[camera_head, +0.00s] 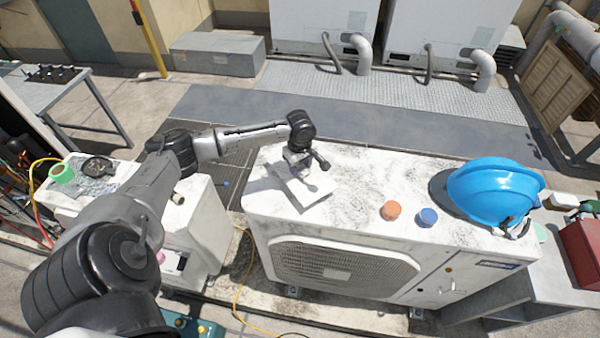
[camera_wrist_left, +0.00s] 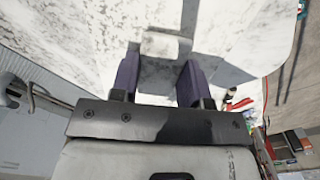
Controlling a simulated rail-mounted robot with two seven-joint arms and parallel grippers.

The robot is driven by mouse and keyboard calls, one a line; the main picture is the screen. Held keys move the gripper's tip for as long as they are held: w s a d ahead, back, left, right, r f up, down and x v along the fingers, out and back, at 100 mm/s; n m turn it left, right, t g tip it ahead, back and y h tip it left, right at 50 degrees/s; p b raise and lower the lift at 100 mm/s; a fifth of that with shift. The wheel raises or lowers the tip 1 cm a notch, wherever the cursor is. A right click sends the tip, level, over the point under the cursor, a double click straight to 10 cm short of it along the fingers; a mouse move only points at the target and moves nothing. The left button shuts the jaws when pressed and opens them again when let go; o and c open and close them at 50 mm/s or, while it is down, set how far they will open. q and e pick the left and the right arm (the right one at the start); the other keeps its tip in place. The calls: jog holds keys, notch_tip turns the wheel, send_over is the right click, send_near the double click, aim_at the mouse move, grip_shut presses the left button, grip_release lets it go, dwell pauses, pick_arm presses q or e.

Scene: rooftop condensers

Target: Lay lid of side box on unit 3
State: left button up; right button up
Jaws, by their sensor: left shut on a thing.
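The lid (camera_head: 312,192), a small pale plate, is over the left end of the white, stained top of the condenser unit (camera_head: 345,165), which I take to be unit 3. My left gripper (camera_head: 301,168) is shut on it. In the left wrist view the dark fingers (camera_wrist_left: 159,82) stand on both sides of the held piece, whose pale end (camera_wrist_left: 160,46) shows beyond them. A shadow lies beside the lid; I cannot tell whether it touches the top. A white box (camera_head: 205,225) stands left of the unit, partly behind my left arm. My right gripper is not in view.
On the same top are an orange cap (camera_head: 391,210), a blue cap (camera_head: 428,217) and a blue hard hat (camera_head: 492,190) at the right end. The middle of the top is clear. A green ring (camera_head: 62,173) lies on the left box. Other condensers (camera_head: 325,25) stand behind.

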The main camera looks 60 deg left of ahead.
aim_at(300, 172)
pick_arm(q)
jog(key=shift+f, duration=1.95)
jog(key=o, duration=1.1)
jog(key=shift+f, duration=0.1)
notch_tip(300, 172, up, 12)
jog(key=shift+r, duration=0.1)
